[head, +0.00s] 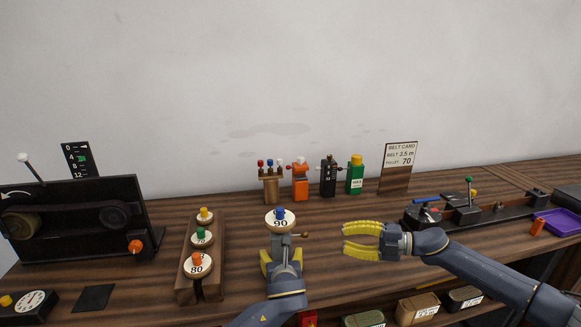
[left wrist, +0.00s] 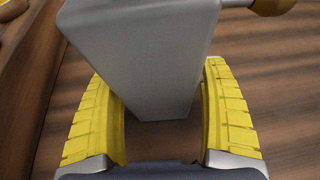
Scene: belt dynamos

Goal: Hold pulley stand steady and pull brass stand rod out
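The pulley stand is a grey upright post (head: 284,243) topped by a cream pulley (head: 280,222) marked 90 with a blue knob. The brass rod (head: 304,236) sticks out of its right side; its rounded end (left wrist: 272,6) shows at the top of the left wrist view. My left gripper (head: 281,259) has its yellow fingers on both sides of the post. In the left wrist view the grey post (left wrist: 150,50) fills the space between the fingertips. My right gripper (head: 345,238) is right of the rod, fingers pointing left, apart and empty.
A wooden rack (head: 186,275) with several numbered pulleys stands left of the post. Behind are small coloured bottles (head: 355,175) and a belt card (head: 398,165). A black machine (head: 80,220) is far left; a black rail device (head: 490,215) and purple tray (head: 560,222) are right.

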